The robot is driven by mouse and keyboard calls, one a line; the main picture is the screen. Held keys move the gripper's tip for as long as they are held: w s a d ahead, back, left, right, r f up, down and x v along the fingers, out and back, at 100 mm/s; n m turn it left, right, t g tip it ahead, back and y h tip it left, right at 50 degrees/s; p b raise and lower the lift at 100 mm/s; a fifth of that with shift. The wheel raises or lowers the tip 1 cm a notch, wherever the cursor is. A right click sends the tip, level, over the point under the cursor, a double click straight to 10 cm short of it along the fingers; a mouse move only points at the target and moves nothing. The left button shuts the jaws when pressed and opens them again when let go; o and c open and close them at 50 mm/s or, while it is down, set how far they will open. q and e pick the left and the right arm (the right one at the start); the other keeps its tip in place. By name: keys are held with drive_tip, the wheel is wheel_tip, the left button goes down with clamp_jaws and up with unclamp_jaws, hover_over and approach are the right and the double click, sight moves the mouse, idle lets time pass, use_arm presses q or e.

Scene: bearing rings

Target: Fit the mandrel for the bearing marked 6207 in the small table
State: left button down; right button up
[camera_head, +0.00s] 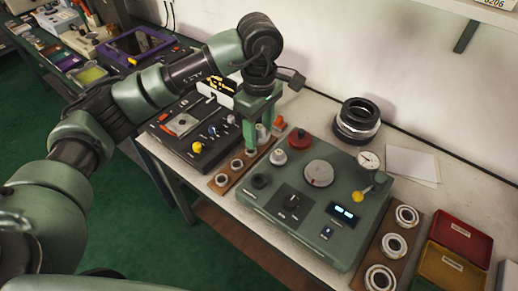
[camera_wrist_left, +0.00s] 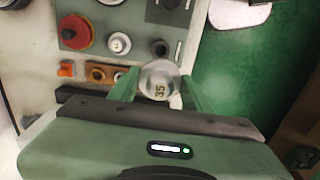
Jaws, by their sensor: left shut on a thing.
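My left gripper (camera_head: 250,145) points down over the brown strip rack (camera_head: 232,181) beside the green tester. It is shut on a silver mandrel (camera_wrist_left: 159,80), whose round end reads 35 in the left wrist view. In the head view the fingers largely hide this mandrel. Several small silver pieces (camera_head: 237,165) stand in the strip rack. The green tester (camera_head: 278,211) has a round grey plate (camera_head: 319,173), which may be the small table. Three bearing rings (camera_head: 394,244) lie on a brown board at right; their marks are unreadable. My right gripper is not in view.
The tester carries a red knob (camera_head: 299,138), a dial gauge (camera_head: 369,160) and a lit display (camera_head: 345,212). Black rings (camera_head: 357,120) are stacked behind it. A red bin (camera_head: 461,239) and yellow bin (camera_head: 451,272) stand at right. A dark control box (camera_head: 187,137) is at left.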

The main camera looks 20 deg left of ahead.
sight(259, 127)
use_arm(q)
drive_tip(key=shift+r, duration=0.75)
drive_tip(key=shift+r+p, duration=1.5)
drive_tip(key=shift+r, duration=1.9)
